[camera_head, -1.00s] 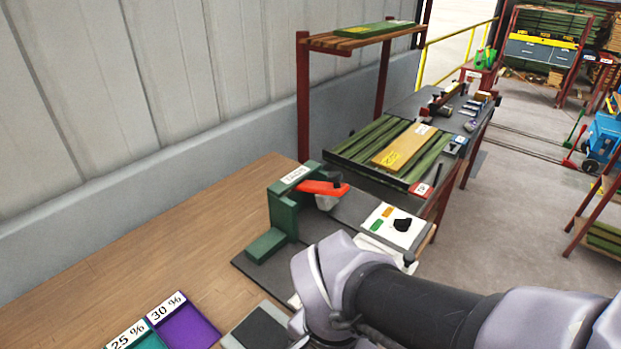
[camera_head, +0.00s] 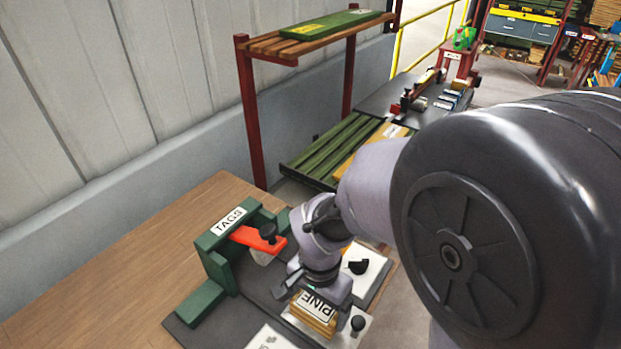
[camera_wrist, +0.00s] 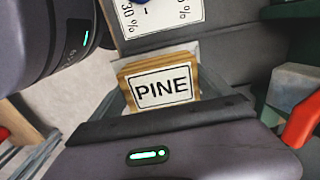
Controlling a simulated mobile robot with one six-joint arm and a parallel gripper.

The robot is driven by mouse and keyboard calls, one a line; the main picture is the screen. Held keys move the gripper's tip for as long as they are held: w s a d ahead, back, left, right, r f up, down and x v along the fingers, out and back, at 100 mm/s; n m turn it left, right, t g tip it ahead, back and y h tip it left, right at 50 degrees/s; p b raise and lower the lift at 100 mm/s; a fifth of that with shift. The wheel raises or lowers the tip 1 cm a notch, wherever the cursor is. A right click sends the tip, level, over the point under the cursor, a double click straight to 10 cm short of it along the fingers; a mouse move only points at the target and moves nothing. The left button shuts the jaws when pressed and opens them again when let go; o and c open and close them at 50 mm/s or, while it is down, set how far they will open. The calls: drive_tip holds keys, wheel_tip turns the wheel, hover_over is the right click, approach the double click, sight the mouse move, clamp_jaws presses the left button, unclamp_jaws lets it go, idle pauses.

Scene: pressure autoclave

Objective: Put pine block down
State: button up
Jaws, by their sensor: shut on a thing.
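The pine block (camera_head: 313,313) is a light wooden block with a white label reading PINE. In the head view it is at the bottom centre, under my gripper (camera_head: 318,290). In the wrist view the pine block (camera_wrist: 163,86) shows its labelled face just beyond the dark gripper body (camera_wrist: 180,140). My gripper is shut on the block. The fingertips are mostly hidden. The block is over or on a pale plate (camera_head: 350,335) with a black knob; I cannot tell whether it touches the plate.
A green TAGS stand (camera_head: 225,250) with a red lever (camera_head: 257,240) stands close to the left of my gripper. A white panel with a black knob (camera_head: 358,267) is just behind. The wooden bench top (camera_head: 110,275) at the left is clear. A red-legged shelf (camera_head: 310,38) rises behind.

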drive_tip(key=w, duration=0.3)
drive_tip(key=shift+f, duration=0.25)
drive_tip(key=shift+w+f+b, duration=0.15)
drive_tip(key=shift+f+b, duration=0.2)
drive_tip(key=shift+b, duration=0.05)
drive_tip(key=shift+f+b, duration=0.65)
drive_tip(key=shift+f, duration=0.65)
drive_tip(key=shift+d, duration=0.1)
